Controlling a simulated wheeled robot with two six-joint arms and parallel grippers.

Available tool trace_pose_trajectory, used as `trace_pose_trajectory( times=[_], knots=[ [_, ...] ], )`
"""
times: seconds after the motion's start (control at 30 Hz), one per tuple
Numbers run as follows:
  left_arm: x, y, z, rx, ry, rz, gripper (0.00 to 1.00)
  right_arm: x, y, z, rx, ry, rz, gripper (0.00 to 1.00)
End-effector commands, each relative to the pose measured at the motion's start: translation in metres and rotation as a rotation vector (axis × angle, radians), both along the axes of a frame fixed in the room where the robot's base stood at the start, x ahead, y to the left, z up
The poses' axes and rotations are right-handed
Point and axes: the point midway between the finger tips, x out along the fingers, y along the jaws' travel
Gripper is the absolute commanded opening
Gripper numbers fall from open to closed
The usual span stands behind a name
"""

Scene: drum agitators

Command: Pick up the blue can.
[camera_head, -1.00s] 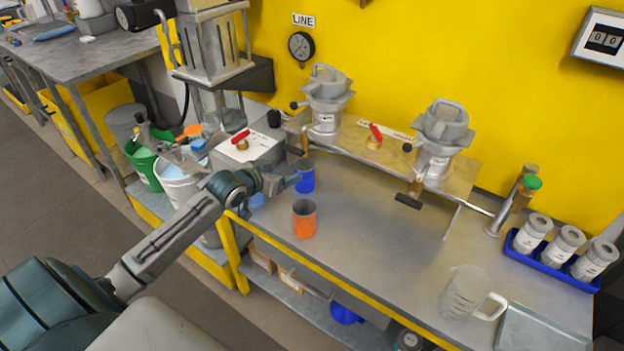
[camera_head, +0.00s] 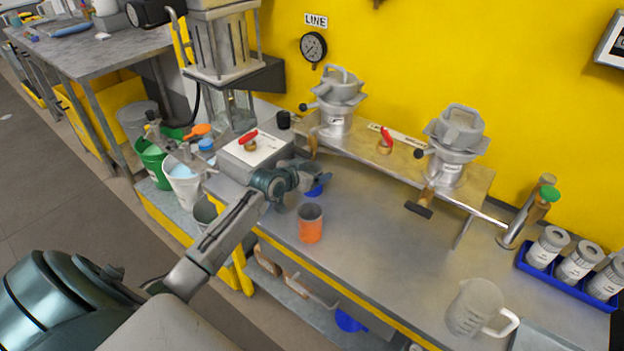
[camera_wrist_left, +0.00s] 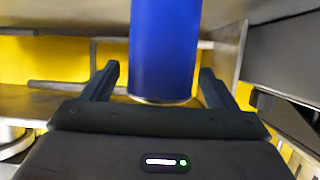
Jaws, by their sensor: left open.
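The blue can (camera_head: 314,191) stands on the steel bench, mostly hidden behind my left gripper in the head view. In the left wrist view the blue can (camera_wrist_left: 165,50) is large and lies between the two fingers. My left gripper (camera_head: 322,181) is at the can, and its fingers (camera_wrist_left: 158,82) are open with a gap on each side of it. My right gripper is in neither view.
An orange can (camera_head: 311,226) stands just in front of the gripper. A clear jug (camera_head: 474,308) and a blue tray (camera_head: 552,272) of white canisters are at the right. Two metal hoppers (camera_head: 447,150) stand on a raised shelf behind. The bench middle is clear.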

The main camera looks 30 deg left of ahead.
Motion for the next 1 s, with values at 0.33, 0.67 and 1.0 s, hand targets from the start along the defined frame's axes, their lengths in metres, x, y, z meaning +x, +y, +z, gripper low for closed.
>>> trace_pose_trajectory(
  times=[0.33, 0.67, 1.0],
  knots=[
    [0.018, -0.001, -0.007, 0.001, -0.001, 0.001, 0.8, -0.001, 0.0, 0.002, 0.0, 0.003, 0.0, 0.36],
    [0.018, -0.001, -0.007, 0.001, -0.001, 0.001, 0.33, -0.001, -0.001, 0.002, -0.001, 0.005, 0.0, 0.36],
    [0.017, -0.001, -0.006, 0.001, 0.0, 0.001, 0.28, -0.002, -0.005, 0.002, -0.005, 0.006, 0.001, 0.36]
  ],
)
